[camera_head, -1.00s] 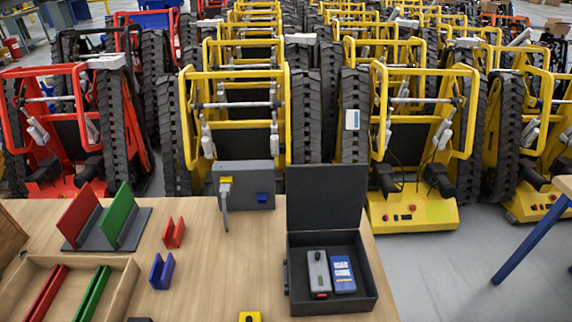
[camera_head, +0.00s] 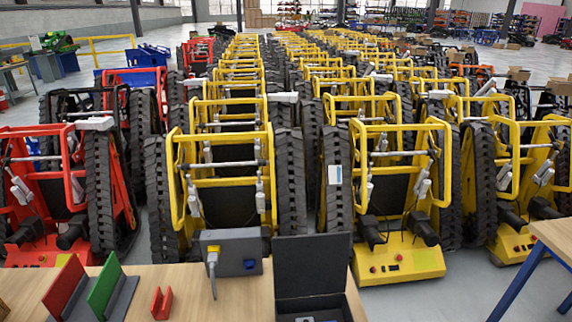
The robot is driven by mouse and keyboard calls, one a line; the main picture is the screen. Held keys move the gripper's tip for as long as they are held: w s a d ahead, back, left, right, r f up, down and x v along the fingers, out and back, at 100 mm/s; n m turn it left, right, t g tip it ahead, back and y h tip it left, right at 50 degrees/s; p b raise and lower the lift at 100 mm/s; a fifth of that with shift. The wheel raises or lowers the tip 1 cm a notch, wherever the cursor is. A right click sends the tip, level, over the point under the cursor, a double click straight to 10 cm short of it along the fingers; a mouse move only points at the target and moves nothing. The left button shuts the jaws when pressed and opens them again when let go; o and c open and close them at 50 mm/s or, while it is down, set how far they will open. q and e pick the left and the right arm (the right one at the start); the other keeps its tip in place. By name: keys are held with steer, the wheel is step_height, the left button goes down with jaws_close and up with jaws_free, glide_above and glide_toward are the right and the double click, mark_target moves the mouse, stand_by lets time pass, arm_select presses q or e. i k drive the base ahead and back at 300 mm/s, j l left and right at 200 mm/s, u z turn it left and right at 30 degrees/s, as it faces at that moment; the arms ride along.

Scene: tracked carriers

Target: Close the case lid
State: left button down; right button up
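The black case stands on the wooden table at the bottom of the head view. Its lid (camera_head: 312,267) is open and upright at the back of the case. Only the back part of the case's lower box (camera_head: 318,306) shows, with a bit of something grey inside; the rest is cut off by the bottom edge. Neither of my grippers shows in this view.
A grey box (camera_head: 232,252) with a plugged cable stands left of the lid. A rack with red and green plates (camera_head: 104,288) and a small red bracket (camera_head: 162,303) sit further left. Tracked carriers (camera_head: 222,180) fill the floor behind the table (camera_head: 150,275). Another table (camera_head: 556,238) stands at right.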

mark_target(305, 266)
steer(key=k+l+u, duration=0.2)
steer(key=u, duration=0.25)
steer(key=k+l+u, duration=0.15)
steer(key=k+u, duration=0.15)
steer(key=u, duration=0.2)
steer(key=k+u, duration=0.25)
steer(key=u, duration=0.2)
